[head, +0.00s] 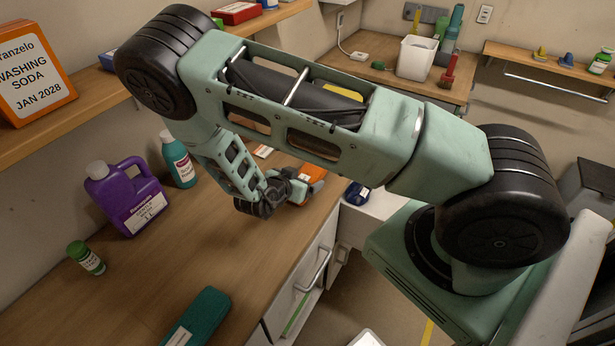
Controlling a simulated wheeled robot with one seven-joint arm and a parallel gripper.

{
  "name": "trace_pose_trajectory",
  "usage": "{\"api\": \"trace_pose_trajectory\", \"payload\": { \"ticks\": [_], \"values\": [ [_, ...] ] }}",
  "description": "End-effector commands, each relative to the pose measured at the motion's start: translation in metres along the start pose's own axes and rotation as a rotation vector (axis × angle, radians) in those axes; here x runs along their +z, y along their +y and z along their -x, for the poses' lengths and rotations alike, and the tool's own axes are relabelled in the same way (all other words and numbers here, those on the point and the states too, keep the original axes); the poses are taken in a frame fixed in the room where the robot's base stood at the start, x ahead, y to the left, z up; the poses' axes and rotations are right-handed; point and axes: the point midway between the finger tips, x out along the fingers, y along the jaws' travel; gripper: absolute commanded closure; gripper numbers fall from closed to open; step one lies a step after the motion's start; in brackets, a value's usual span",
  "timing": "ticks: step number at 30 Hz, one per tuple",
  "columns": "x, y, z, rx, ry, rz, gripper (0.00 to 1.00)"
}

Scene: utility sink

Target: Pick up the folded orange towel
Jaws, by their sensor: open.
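An orange item (313,171), which looks like the folded orange towel, lies at the right end of the wooden counter. It is partly hidden behind my gripper (306,188). My gripper is low over the counter at the near side of the orange item, with its jaws open. The fingers are small and partly covered by my wrist, so I cannot tell whether they touch the orange item or reach around it.
On the wooden counter (240,255) stand a purple jug (124,197), a teal bottle (178,160), a small green-capped bottle (86,258) and a dark green item (197,318). A dark blue object (357,194) sits right of the orange item. The counter's middle is clear.

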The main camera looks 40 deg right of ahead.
Motion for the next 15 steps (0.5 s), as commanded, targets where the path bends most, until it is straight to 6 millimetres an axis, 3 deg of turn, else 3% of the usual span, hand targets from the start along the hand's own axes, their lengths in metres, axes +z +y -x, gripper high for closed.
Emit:
{"api": "trace_pose_trajectory", "payload": {
  "ticks": [9, 15],
  "values": [
    [-0.006, -0.002, -0.039, 0.001, 0.001, 0.002, 0.12],
    [-0.003, -0.003, -0.046, -0.001, -0.001, 0.001, 0.12]
  ]
}}
